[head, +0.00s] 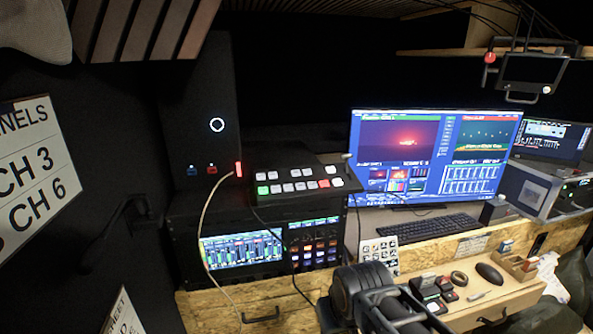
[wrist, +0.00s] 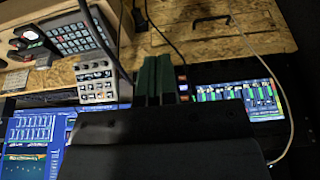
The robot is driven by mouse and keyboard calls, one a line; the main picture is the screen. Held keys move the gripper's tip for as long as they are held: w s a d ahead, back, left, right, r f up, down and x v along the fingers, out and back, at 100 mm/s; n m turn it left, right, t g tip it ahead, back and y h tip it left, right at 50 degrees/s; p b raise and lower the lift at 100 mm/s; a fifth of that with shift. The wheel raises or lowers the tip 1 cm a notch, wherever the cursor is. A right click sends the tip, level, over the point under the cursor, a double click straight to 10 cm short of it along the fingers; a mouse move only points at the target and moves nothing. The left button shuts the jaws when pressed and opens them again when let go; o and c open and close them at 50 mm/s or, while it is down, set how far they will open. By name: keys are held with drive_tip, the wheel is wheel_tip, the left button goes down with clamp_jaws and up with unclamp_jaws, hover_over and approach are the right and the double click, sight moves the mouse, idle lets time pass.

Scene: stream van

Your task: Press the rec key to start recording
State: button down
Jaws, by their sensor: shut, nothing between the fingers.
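A dark control panel with two rows of pale keys (head: 310,193) sits on top of the rack in the head view. It has a green key (head: 263,190) at its left end and a red key (head: 324,184) near its right end. The key labels are too small to read, so I cannot tell which is rec. In the wrist view my gripper (wrist: 156,62) is shut and empty, its two dark green fingers side by side. Its fingertips lie in front of the rack front and bench edge. My arm (head: 365,292) shows at the bottom of the head view, away from the panel.
The rack below holds a lit mixer screen (head: 240,250) and a block of lit orange keys (head: 313,256). A pale cable (head: 205,215) hangs across its left side. A monitor (head: 432,155), a keyboard (head: 424,228) and a mouse (head: 489,273) stand on the bench to the right.

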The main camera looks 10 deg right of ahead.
drive_tip(key=w+a+r+m+t+y+p, duration=0.25)
drive_tip(key=w+r+m+p, duration=0.55)
drive_tip(key=w+r, duration=0.8)
wheel_tip(320, 180, up, 13)
drive_tip(key=m+t+y+p, duration=0.3)
drive_tip(key=m+y+p, duration=0.1)
drive_tip(key=m, duration=0.6)
hover_over(296, 173)
drive_tip(key=s, duration=0.3)
drive_tip(key=shift+f, duration=0.25)
drive_tip(key=shift+w+f+b, duration=0.35)
drive_tip(key=shift+f+b, duration=0.7)
drive_tip(key=shift+f, duration=0.3)
drive_tip(key=shift+w+f+b, duration=0.3)
drive_tip(key=shift+f+b, duration=0.8)
drive_tip(key=shift+f, duration=0.3)
drive_tip(key=shift+w+f+b, duration=0.35)
drive_tip(key=shift+f+b, duration=0.7)
drive_tip(key=shift+f, duration=0.3)
drive_tip(key=shift+f, duration=0.15)
drive_tip(key=shift+w+f, duration=0.1)
drive_tip(key=shift+f, duration=0.15)
